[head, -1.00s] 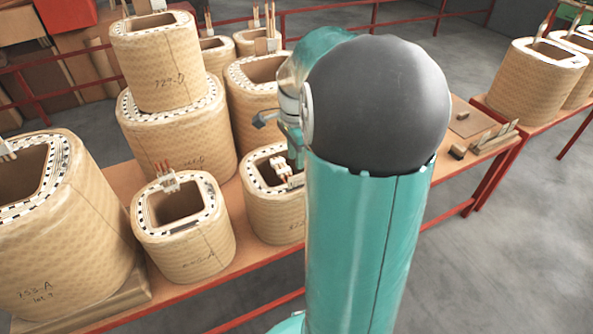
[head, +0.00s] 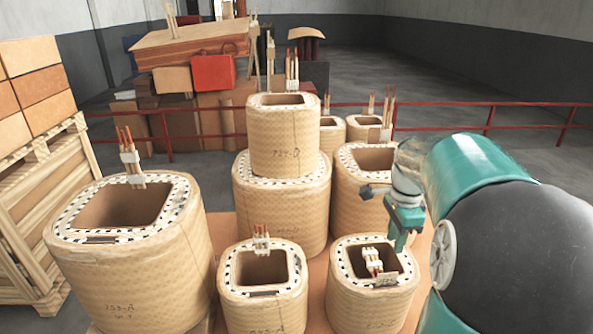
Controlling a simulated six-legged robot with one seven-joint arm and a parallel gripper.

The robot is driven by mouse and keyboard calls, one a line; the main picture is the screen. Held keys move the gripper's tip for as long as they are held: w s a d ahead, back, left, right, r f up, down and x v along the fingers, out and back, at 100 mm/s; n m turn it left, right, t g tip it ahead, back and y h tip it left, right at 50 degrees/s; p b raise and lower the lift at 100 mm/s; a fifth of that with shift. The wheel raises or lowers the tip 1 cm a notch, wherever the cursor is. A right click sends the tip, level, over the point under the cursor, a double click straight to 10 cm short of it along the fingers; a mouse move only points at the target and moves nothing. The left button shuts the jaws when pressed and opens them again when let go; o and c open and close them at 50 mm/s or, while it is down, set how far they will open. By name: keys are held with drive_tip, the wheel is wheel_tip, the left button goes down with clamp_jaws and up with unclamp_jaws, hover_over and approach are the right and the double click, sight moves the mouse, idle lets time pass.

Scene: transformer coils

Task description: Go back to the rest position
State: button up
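My teal arm enters from the right edge in the head view, its big dark joint nearest the camera. My gripper (head: 399,240) hangs from the wrist, pointing down behind the small front-right coil (head: 371,306). It is small and seen from the side, so its finger opening does not show. The small coil has pale lead pieces at its square opening. Whether the gripper touches any coil cannot be made out. Another small coil (head: 262,299) stands to its left. A large coil (head: 150,270) fills the left front.
A coil (head: 285,146) sits stacked on a wider coil (head: 282,212). Another coil (head: 357,219) stands behind the wrist. A wooden crate (head: 35,205) with boxes is at far left. A red railing (head: 490,118) runs behind, with open grey floor beyond it.

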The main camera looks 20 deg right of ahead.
drive_tip(key=s+a+r+n+t, duration=0.1)
drive_tip(key=s+a+n+t, duration=0.1)
drive_tip(key=a+n, duration=0.5)
drive_tip(key=s+a+r+n+t, duration=0.1)
drive_tip(key=s+a+n, duration=0.4)
drive_tip(key=a, duration=0.6)
drive_tip(key=s+a+r+n+t, duration=0.2)
drive_tip(key=s+a+n, duration=0.2)
drive_tip(key=a+n, duration=0.5)
drive_tip(key=shift+t, duration=0.3)
